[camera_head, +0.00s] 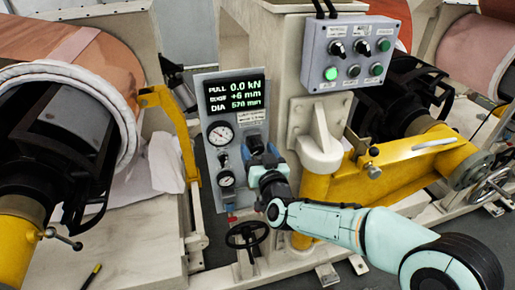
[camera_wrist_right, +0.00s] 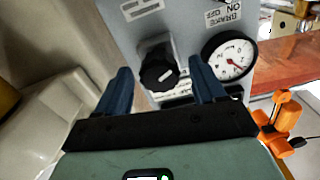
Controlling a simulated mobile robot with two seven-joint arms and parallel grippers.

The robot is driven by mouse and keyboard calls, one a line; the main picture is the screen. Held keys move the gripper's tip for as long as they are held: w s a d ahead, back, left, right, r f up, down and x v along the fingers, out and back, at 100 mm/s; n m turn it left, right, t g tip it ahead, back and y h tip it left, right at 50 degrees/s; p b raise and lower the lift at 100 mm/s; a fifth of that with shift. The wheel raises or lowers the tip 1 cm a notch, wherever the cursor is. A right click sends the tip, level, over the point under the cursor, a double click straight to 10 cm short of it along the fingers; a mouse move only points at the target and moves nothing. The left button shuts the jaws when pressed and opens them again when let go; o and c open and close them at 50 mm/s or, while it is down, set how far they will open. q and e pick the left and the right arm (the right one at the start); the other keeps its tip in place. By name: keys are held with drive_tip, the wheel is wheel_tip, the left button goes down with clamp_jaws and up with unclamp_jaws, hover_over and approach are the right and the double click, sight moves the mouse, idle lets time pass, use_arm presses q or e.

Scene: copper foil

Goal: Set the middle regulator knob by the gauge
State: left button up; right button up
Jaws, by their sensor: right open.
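A grey gauge panel (camera_head: 247,110) stands near the middle of the head view, with an upper dial gauge (camera_head: 221,133) and a lower dial gauge (camera_head: 226,179) on its left side. My right gripper (camera_head: 259,149) is at the panel's right side, pointing at its face. In the right wrist view, my open blue fingers (camera_wrist_right: 160,78) are on either side of a black knob (camera_wrist_right: 157,70) with a white mark. I cannot tell whether they touch it. A round gauge (camera_wrist_right: 230,57) with a red needle is just right of the knob. In the head view the gripper hides the knob.
A display (camera_head: 234,93) tops the panel. A switch box (camera_head: 355,55) with knobs and green buttons hangs upper right. A black handwheel (camera_head: 247,235) is below. A yellow bracket (camera_head: 172,115) stands left of the panel, and a yellow arm (camera_head: 400,165) spans the right.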

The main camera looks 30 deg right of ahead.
drive_tip(key=shift+w+d, duration=0.15)
drive_tip(key=shift+w, duration=0.4)
drive_tip(key=c, duration=1)
drive_tip(key=m+b, duration=0.1)
drive_tip(key=b, duration=0.1)
drive_tip(key=m+b, duration=0.2)
drive_tip(key=shift+f+m+b, duration=0.3)
drive_tip(key=shift+b, duration=0.05)
drive_tip(key=shift+c, duration=0.2)
drive_tip(key=shift+r+m+b, duration=0.15)
drive_tip(key=shift+m+b, duration=0.45)
drive_tip(key=shift+m, duration=0.3)
drive_tip(key=o, duration=1)
drive_tip(key=shift+r, duration=0.1)
